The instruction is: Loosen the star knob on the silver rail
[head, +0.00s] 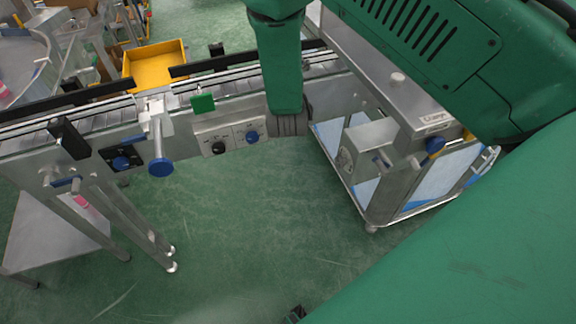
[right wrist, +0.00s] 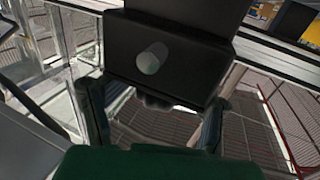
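In the right wrist view a dark block (right wrist: 165,58) with a pale round pin (right wrist: 152,58) hangs on the silver rail (right wrist: 262,42). A dark lobed knob (right wrist: 165,103), seemingly the star knob, shows under its lower edge, partly in shadow. My right gripper (right wrist: 155,115) has its fingers apart, one on each side of the knob, with gaps visible; I cannot tell contact. In the head view my green arm stands in front of the silver conveyor rail (head: 228,108) and hides the right gripper and this knob. My left gripper is not seen.
Along the conveyor front in the head view are a blue-capped knob (head: 161,167), a blue knob on a black plate (head: 121,163) and a control panel (head: 232,138). A yellow bin (head: 155,64) stands behind. A metal cart (head: 372,224) stands right. Green floor (head: 235,215) is clear in front.

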